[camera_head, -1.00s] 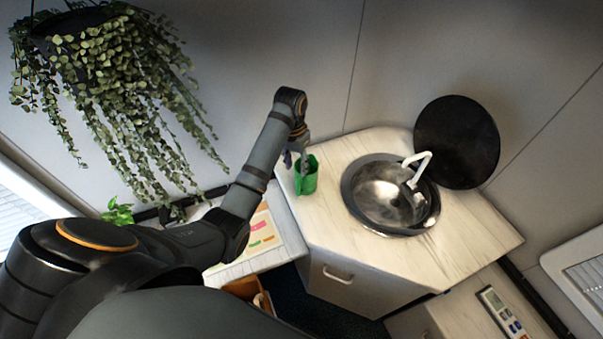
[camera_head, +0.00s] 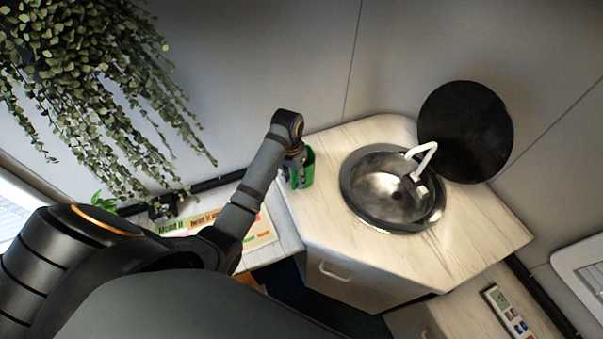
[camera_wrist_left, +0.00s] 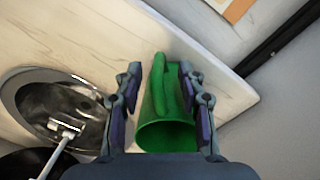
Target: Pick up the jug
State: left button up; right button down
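The jug (camera_head: 308,168) is green and stands upright near the left back edge of the light wooden sink counter. My left gripper (camera_head: 297,172) is at the jug's left side in the head view and covers part of it. In the left wrist view, the green jug (camera_wrist_left: 166,128), with its handle facing up in the picture, lies between the two fingers of my left gripper (camera_wrist_left: 164,92). The fingers are spread, one on each side of the jug; whether the right one touches it is unclear. My right gripper is not in view.
A round sink (camera_head: 372,207) with a white tap (camera_head: 421,158) is right of the jug. A black round lid (camera_head: 466,132) stands behind it. The wall is close behind the counter. A leafy hanging plant (camera_head: 85,75) is at upper left.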

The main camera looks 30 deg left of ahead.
pick_arm(q)
jog(key=shift+s+r, duration=0.15)
jog(key=shift+r, duration=0.05)
jog(key=shift+c, duration=0.2)
jog(key=shift+s+d+r, duration=0.1)
jog(key=shift+s+r, duration=0.1)
jog(key=shift+s, duration=0.15)
jog(key=c, duration=0.5)
jog(key=shift+w+f, duration=0.1)
grip_shut()
